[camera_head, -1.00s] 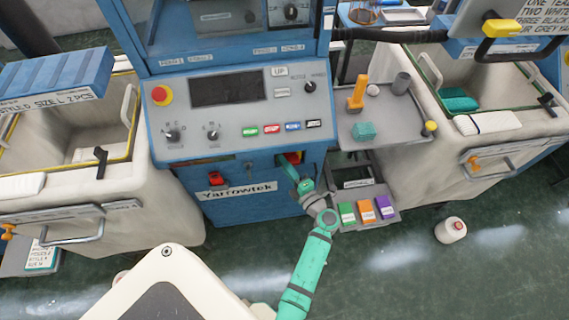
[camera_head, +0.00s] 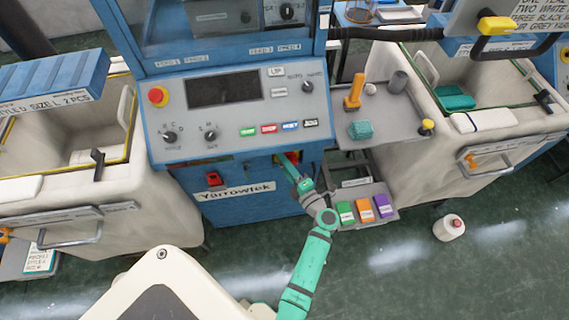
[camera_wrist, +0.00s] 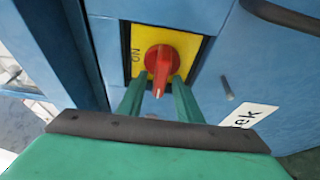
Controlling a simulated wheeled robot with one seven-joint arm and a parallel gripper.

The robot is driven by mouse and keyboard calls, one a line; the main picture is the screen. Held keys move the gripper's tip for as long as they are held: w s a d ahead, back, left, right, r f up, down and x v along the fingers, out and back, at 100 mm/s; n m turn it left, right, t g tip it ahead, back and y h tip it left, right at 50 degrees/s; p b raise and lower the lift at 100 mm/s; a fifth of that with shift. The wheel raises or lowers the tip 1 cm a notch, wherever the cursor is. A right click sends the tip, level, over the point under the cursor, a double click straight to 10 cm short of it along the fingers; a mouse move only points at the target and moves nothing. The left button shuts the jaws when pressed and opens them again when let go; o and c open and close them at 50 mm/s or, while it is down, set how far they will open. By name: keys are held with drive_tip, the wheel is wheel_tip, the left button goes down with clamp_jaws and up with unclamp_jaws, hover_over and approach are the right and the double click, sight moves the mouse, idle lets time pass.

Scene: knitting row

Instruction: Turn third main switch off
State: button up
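A red rotary switch (camera_wrist: 160,62) sits on a yellow plate (camera_wrist: 138,38) set in the blue cabinet front, with "ON" printed at the plate's left edge. Its handle points roughly down in the wrist view. My gripper (camera_wrist: 160,82) is open, with one green finger on each side of the handle. A gap shows beside the handle; I cannot tell whether either finger touches it. In the head view my gripper (camera_head: 285,160) is at the cabinet under the control panel and hides most of the switch.
The cabinet carries a "Yarrowtek" label (camera_head: 236,190) and a red part (camera_head: 213,178) left of my gripper. The control panel (camera_head: 240,120) overhangs above. A grey shelf (camera_head: 382,126) and a tray of coloured boxes (camera_head: 362,210) stand to the right. A cone (camera_head: 448,228) is on the floor.

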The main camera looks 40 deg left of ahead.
drive_tip(key=v, duration=1)
drive_tip(key=shift+s+d, duration=0.15)
drive_tip(key=shift+d, duration=0.25)
drive_tip(key=shift+s+r, duration=0.1)
drive_tip(key=s+d+r+m+t+h, duration=0.5)
drive_tip(key=s+d+m+h, duration=0.3)
drive_tip(key=m, duration=0.8)
drive_tip(key=s+d+r+m+t+h, duration=0.4)
drive_tip(key=s+d+r+m+h, duration=0.3)
drive_tip(key=s+d+m, duration=0.8)
drive_tip(key=shift+s+d+r+m+t+h, duration=0.2)
drive_tip(key=shift+s+d+m+t+h, duration=0.2)
drive_tip(key=shift+s+m+h, duration=0.55)
drive_tip(key=shift+w, duration=0.15)
